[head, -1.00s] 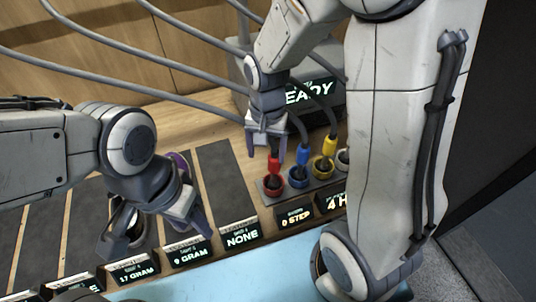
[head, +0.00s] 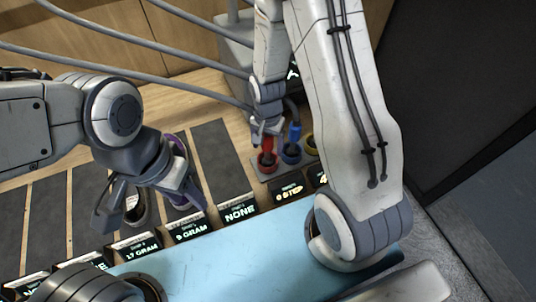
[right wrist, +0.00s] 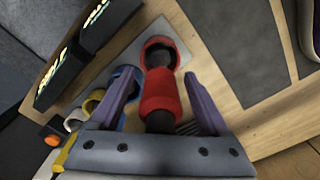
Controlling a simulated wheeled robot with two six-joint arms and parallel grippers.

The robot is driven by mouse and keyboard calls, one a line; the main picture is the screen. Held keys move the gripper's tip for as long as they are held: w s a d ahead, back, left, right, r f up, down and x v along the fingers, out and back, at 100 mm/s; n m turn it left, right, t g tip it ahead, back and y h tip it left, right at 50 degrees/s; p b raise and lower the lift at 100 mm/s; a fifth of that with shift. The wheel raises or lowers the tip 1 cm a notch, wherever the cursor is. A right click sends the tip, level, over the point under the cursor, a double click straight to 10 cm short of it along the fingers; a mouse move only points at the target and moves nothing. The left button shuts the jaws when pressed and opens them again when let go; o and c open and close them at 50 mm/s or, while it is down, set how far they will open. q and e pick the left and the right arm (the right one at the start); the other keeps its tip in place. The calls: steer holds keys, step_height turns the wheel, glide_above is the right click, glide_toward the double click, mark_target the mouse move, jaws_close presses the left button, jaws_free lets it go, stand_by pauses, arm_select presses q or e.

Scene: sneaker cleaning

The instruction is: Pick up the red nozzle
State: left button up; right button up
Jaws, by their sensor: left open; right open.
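The red nozzle (head: 269,143) stands upright in a red cup (head: 267,162) in a holder row. In the right wrist view the nozzle (right wrist: 160,92) lies between the two purple-grey fingers of my right gripper (right wrist: 162,100), with a gap on each side. The fingers are open around it. In the head view my right gripper (head: 268,138) is down over the nozzle, and my own arm covers part of the holder row. My left gripper (head: 150,205) is open over the dark slots at left.
Label signs (head: 237,210) line the slots' front. A blue mat (head: 230,255) lies in front.

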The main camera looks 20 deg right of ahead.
steer(key=shift+f, duration=0.25)
jaws_close()
stand_by(1.4)
